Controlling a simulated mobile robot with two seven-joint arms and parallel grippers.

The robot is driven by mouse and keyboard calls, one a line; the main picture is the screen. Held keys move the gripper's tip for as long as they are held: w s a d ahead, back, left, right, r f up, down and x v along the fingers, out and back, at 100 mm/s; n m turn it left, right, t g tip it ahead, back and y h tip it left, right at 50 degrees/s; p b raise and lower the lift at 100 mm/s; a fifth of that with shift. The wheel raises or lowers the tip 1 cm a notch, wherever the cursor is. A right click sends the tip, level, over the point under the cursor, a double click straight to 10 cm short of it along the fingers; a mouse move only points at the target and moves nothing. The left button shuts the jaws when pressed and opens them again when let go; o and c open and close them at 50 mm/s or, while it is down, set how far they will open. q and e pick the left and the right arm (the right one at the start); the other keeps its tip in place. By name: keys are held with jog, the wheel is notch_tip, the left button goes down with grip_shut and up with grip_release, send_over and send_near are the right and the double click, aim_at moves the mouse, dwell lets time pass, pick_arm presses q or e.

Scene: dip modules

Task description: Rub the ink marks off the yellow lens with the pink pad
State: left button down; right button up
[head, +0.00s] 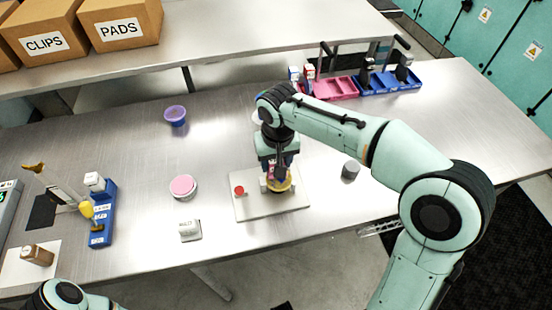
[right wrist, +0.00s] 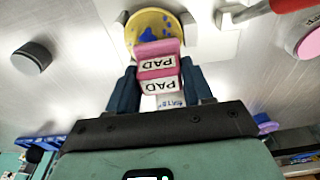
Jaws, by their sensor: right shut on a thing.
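The yellow lens (head: 284,186) sits on a pale base plate (head: 262,211) near the middle of the table. In the right wrist view the lens (right wrist: 146,22) shows blue ink marks on its face. My right gripper (head: 277,170) is above the lens. It is shut on the pink pad (right wrist: 157,47), whose labels read PAD; the gripper also shows in the right wrist view (right wrist: 160,80). The pad overlaps the near part of the lens in that view and hides it; I cannot tell whether they touch. My left gripper is out of view; only part of its arm shows.
A red knob (head: 239,190) is on the plate's left. A pink-topped round tub (head: 183,187), a small grey block (head: 190,230) and a blue stand (head: 101,215) lie left. A dark cylinder (head: 351,169) stands right. A purple cup (head: 175,115) and pink tray (head: 336,88) are behind.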

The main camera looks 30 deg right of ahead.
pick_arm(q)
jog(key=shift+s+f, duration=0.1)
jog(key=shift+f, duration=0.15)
pick_arm(e)
jog(key=shift+f, duration=0.4)
pick_arm(q)
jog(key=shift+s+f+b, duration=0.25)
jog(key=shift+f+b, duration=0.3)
jog(key=shift+b, duration=0.2)
pick_arm(e)
jog(key=shift+s+a, duration=0.25)
jog(key=shift+s, duration=0.8)
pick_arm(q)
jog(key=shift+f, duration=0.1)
pick_arm(e)
jog(key=shift+s, duration=0.1)
jog(key=shift+s+a+b, duration=0.2)
jog(key=shift+s+b, duration=0.3)
jog(key=shift+s, duration=0.35)
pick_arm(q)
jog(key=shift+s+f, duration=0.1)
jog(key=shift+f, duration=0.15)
pick_arm(e)
jog(key=shift+d+r, duration=0.1)
jog(key=shift+d, duration=0.15)
pick_arm(q)
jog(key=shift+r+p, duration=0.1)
jog(key=shift+p, duration=0.2)
pick_arm(e)
jog(key=shift+w, duration=0.1)
